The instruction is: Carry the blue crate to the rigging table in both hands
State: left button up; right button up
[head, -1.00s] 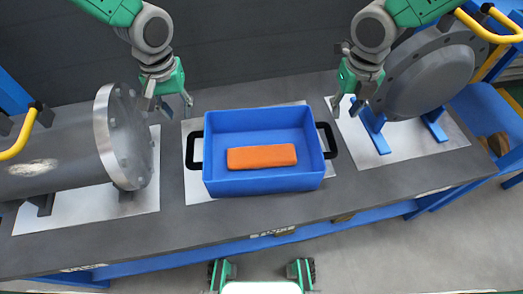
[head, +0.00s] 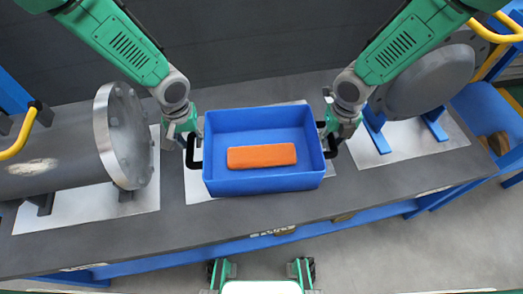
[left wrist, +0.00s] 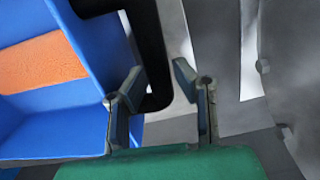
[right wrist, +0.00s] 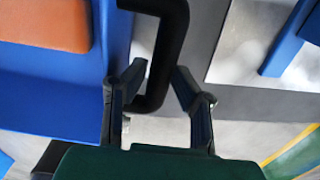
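The blue crate (head: 262,183) sits upright on a pale mat on the table, with an orange block (head: 262,156) lying inside it. It has a black handle on each side. My left gripper (head: 187,138) is at the left handle (head: 190,152). In the left wrist view its fingers (left wrist: 155,88) are open, one on each side of the handle bar (left wrist: 150,50). My right gripper (head: 335,138) is at the right handle (head: 331,148). In the right wrist view its fingers (right wrist: 158,85) are open around the handle's bend (right wrist: 168,60). Neither gripper is closed on a handle.
A grey flanged shell (head: 122,135) lies on the left of the dark table (head: 250,217). A round grey cover (head: 430,75) stands on blue supports at the right. Clear table lies in front of the crate.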

pick_arm(q)
grip_shut()
pick_arm(e)
grip_shut()
pick_arm(q)
jog(key=shift+r, duration=0.1)
pick_arm(e)
jog(key=shift+r, duration=0.15)
